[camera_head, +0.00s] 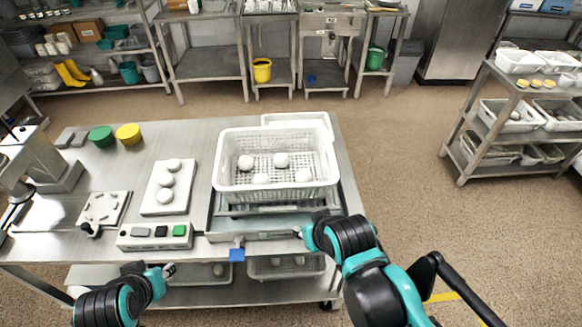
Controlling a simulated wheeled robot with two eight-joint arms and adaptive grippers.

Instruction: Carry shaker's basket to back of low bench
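A white perforated basket (225,178) holds several white balls and stands on the grey metal shaker (222,222) at the right part of the steel table. A control box (140,238) with a green button sits left of the shaker. My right gripper (301,232) is at the shaker's front right edge, below the basket; I cannot tell whether it touches or how far its fingers are apart. My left gripper (171,270) is in front of the table edge, below the control box, apart from the basket; its fingers are too small to read. I cannot tell which surface is the low bench.
A white tray (318,117) lies behind the basket on the steel table (222,134). A white board (153,208) with white balls lies left of it. Green (101,136) and yellow (128,133) tubs stand at the back left. A tiered rack (463,153) stands right across open floor.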

